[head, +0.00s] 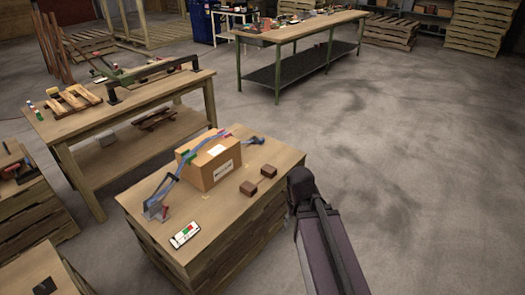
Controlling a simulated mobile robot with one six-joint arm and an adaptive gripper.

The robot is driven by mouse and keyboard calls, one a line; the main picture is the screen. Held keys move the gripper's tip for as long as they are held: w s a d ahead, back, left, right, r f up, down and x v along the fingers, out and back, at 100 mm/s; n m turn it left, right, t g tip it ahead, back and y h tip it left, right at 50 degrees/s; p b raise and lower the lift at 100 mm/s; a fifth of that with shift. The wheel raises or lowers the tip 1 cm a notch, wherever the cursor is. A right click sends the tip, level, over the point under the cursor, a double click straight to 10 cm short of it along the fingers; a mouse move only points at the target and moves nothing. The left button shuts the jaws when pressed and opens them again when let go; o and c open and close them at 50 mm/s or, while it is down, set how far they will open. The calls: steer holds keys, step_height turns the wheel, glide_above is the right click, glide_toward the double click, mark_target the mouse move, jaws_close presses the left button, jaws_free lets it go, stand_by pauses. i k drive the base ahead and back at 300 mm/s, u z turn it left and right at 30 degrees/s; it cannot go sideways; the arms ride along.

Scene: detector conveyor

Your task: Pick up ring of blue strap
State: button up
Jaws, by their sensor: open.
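A blue strap (168,182) shows as a thin band at the left side of a cardboard box (225,172) on a wooden crate-like stand (225,220). Blue also shows along the upper left edge of the box, and I cannot tell whether it forms one closed ring. A grey-blue angular item (155,209) lies at the strap's lower end. My dark purple arm reaches up from the bottom right, to the right of the stand. My gripper cannot be made out in this view.
Two small brown blocks (268,171) lie right of the box. A small white device (185,235) with coloured marks lies at the stand's front, and a blue-grey tool (254,140) at its back. A wooden workbench (130,110) stands behind left. The floor at right is clear.

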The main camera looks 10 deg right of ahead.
mark_target(261, 140)
steer(key=k, duration=0.5)
steer(key=z, duration=0.55)
steer(key=i, duration=1.75)
steer(key=u, duration=0.6)
steer(key=i, duration=0.4)
steer(key=u, duration=0.25)
